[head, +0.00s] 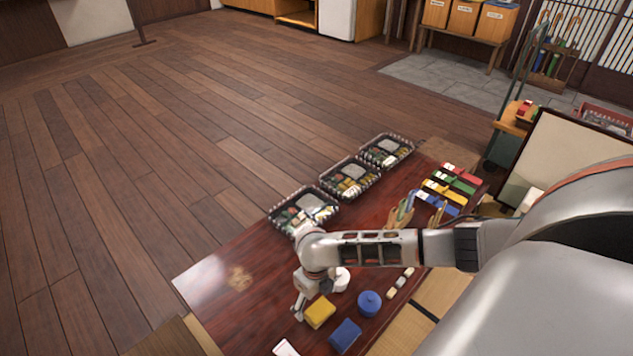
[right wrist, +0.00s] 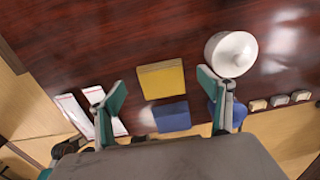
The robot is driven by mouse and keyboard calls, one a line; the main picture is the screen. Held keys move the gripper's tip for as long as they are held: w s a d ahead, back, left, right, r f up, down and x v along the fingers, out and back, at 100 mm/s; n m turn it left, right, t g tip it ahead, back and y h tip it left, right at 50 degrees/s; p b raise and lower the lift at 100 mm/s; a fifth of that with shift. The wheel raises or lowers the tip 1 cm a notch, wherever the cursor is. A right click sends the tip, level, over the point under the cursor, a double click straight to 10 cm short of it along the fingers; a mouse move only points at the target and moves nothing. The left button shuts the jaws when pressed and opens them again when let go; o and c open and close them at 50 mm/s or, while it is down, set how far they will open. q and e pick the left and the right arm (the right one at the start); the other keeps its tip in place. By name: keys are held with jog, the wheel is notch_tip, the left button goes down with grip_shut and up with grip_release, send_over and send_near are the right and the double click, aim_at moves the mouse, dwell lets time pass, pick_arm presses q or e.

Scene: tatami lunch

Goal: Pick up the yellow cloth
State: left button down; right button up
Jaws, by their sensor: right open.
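The yellow cloth (head: 320,312) is a folded square block lying on the dark red table, close to my right gripper (head: 301,305). In the right wrist view the yellow cloth (right wrist: 161,80) shows between the two spread green-padded fingers of my right gripper (right wrist: 160,88). The fingers are open and hold nothing. I cannot tell the exact height of the fingertips above the table. The blue cloth (head: 345,335) lies beside the yellow one, and it also shows in the right wrist view (right wrist: 172,117). My left gripper is not in view.
A white bowl (right wrist: 232,53) and a blue lidded pot (head: 369,302) stand near the cloths. White slips (right wrist: 72,110) lie at the other side. Several small rests (head: 400,282) line the edge. Three lunch trays (head: 272,212) stand along the far side. The table's left part is clear.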

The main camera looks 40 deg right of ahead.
aim_at(316, 307)
jog(key=f, duration=0.1)
jog(key=s+f+b, duration=0.1)
jog(key=f, duration=0.1)
jog(key=shift+f, duration=0.3)
jog(key=shift+w, duration=0.3)
jog(key=c, duration=0.9)
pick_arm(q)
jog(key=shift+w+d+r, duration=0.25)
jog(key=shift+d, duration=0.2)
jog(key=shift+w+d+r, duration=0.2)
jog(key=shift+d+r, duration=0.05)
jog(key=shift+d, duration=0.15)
pick_arm(e)
jog(key=shift+c, duration=0.7)
